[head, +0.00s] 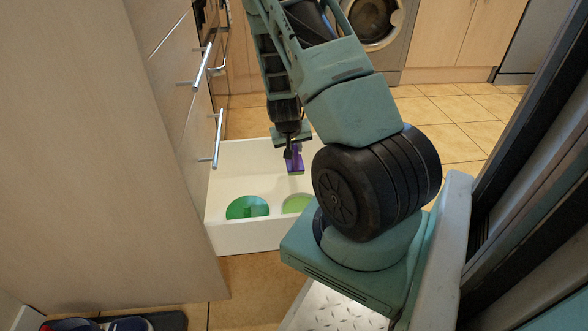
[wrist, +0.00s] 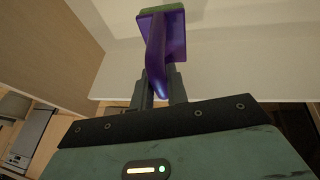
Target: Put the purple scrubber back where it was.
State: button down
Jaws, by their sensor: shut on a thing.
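The purple scrubber (head: 296,159) is held in my gripper (head: 289,148), over the open white drawer (head: 229,240). In the wrist view the scrubber (wrist: 163,40) shows a purple handle and block with a green pad along its far edge. My gripper's fingers (wrist: 161,90) are shut on the handle. The head view shows the scrubber inside the drawer's outline, toward the back. I cannot tell whether it touches the drawer floor.
A green round dish (head: 247,207) and a light green round dish (head: 297,203) lie in the drawer's front part; my arm partly hides the latter. Closed drawers with bar handles (head: 217,138) stand at left. Tiled floor (head: 455,115) is clear at right. Shoes (head: 130,324) lie at bottom left.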

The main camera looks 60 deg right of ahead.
jog(key=shift+f+b, duration=1.25)
jog(key=shift+f, duration=1.25)
jog(key=shift+f, duration=0.15)
jog(key=c, duration=1.4)
grip_release()
jog(key=shift+a+r, duration=0.1)
jog(key=shift+r, duration=0.25)
jog(key=p+v, duration=0.6)
jog(key=v, duration=0.5)
jog(key=shift+a+r+p, duration=0.15)
jog(key=shift+r+p, duration=0.1)
jog(key=shift+p, duration=0.05)
jog(key=shift+s, duration=0.1)
